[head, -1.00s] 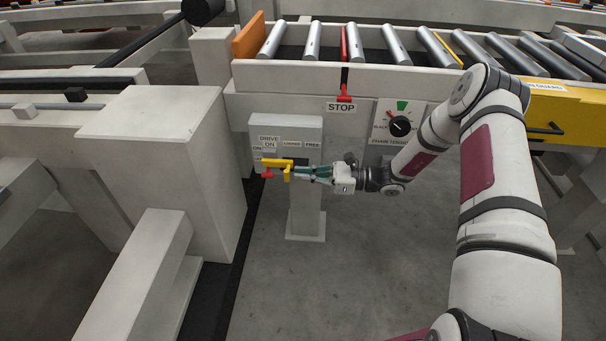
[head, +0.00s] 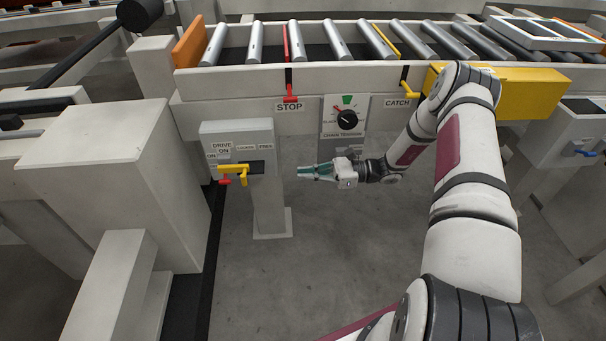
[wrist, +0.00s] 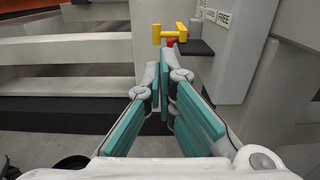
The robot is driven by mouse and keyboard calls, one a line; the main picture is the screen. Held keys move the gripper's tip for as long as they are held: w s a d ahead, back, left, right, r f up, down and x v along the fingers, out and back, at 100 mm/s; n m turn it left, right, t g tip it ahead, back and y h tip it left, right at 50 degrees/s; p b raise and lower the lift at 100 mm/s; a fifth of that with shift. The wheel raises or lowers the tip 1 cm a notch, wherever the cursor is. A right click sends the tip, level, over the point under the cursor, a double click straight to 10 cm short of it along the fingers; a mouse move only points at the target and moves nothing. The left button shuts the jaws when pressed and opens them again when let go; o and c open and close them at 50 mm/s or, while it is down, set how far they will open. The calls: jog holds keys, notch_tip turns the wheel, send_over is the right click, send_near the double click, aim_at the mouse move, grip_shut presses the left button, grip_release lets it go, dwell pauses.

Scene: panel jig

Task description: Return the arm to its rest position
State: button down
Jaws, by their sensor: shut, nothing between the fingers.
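My gripper (head: 303,171) is in the middle of the head view, to the right of the drive pedestal and apart from it. Its teal-padded fingers are together with nothing between them; they also show in the wrist view (wrist: 162,62). My arm reaches in from the lower right, bent at the elbow. The yellow handle (head: 238,170) on the grey drive box (head: 252,135) stands clear of the fingertips. In the wrist view the yellow handle (wrist: 168,34) appears beyond the fingertips. A red piece sits just below the handle.
A roller conveyor (head: 375,78) runs across the back, with a red STOP lever (head: 290,97), a black chain tension knob (head: 347,119) and a yellow CATCH lever (head: 410,94) on its front. A large pale block (head: 115,160) stands at the left. Open floor lies below my gripper.

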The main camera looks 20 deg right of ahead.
jog(key=s+a+r+n+g+h, duration=0.45)
jog(key=s+r+n, duration=0.2)
jog(key=r, duration=0.55)
jog(key=s+a+r+n+g+h, duration=0.35)
jog(key=s+a+r+n, duration=0.35)
jog(key=r, duration=0.5)
jog(key=s+d+r+n+t+h, duration=0.1)
jog(key=s+d+r+n+h, duration=0.15)
jog(key=s, duration=0.65)
jog(key=s+d+r+n+t+h, duration=0.1)
jog(key=s+r+n+h, duration=0.2)
jog(key=s, duration=0.6)
jog(key=s+d+r+n+t+h, duration=0.15)
jog(key=s+h, duration=0.25)
jog(key=s, duration=0.4)
notch_tip(320, 180, up, 30)
jog(key=d+t+p, duration=0.1)
jog(key=t+p, duration=0.2)
jog(key=p, duration=2.6)
jog(key=shift+s+d+r+n+p, duration=0.2)
jog(key=shift+s+n+p, duration=0.1)
jog(key=shift+n, duration=0.15)
